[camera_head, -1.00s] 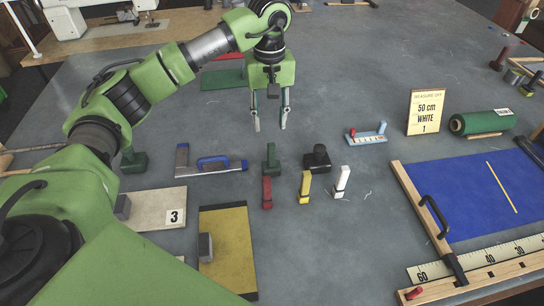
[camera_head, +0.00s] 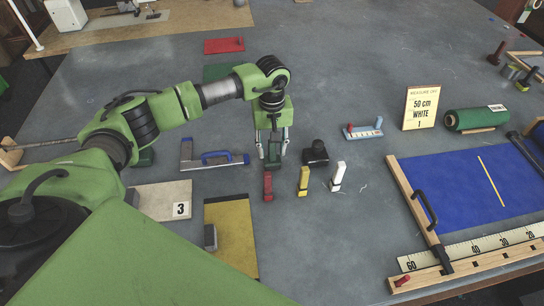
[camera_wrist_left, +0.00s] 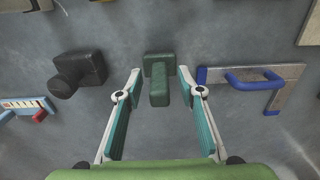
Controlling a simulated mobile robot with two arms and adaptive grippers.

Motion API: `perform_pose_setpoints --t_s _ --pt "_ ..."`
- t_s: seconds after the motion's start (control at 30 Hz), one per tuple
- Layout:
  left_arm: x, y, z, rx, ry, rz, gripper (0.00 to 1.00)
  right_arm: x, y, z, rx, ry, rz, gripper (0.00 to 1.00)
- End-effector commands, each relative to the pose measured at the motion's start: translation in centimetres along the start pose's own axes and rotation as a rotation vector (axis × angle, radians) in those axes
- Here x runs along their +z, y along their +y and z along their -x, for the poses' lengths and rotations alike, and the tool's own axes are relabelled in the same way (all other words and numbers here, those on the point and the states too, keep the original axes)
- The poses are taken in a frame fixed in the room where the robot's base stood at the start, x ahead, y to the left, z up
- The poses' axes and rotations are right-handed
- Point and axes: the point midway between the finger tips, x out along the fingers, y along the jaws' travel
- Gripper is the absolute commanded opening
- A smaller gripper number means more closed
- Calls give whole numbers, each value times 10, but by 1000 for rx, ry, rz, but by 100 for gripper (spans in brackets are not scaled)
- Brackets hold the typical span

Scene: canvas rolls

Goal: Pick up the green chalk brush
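The green chalk brush (camera_head: 273,158) stands on the grey table, a green block with an upright handle. It also shows in the left wrist view (camera_wrist_left: 159,87), near the middle. My left gripper (camera_head: 271,151) is open above it and points down. In the left wrist view, the fingertips of my left gripper (camera_wrist_left: 160,72) lie on either side of the brush, with gaps on both sides. I see no finger touching it. My right gripper is not in view.
Red (camera_head: 267,186), yellow (camera_head: 303,181) and white (camera_head: 338,176) pieces stand in front of the brush. A black block with a knob (camera_head: 316,153) is close on its right. A blue-handled square (camera_head: 214,160) lies to its left. The table beyond is mostly clear.

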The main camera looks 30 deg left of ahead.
Motion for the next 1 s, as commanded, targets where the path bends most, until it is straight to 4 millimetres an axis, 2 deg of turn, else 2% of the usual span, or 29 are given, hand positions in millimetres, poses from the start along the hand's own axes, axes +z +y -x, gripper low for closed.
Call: perform_pose_setpoints --t_s 0.13,0.17,0.27,0.3,0.73,0.87,1.0 --pt "0 0 0 0 0 0 35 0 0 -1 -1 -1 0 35" --pt "0 0 0 0 0 0 30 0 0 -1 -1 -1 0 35" --pt "0 0 0 0 0 0 4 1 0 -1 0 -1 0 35" --pt "0 0 0 0 0 0 0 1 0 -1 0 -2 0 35" --pt "-1 1 4 2 2 1 0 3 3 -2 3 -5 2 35" --pt "-1 1 15 4 3 0 0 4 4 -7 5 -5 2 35" --pt "-3 5 34 5 4 -2 0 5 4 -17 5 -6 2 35"
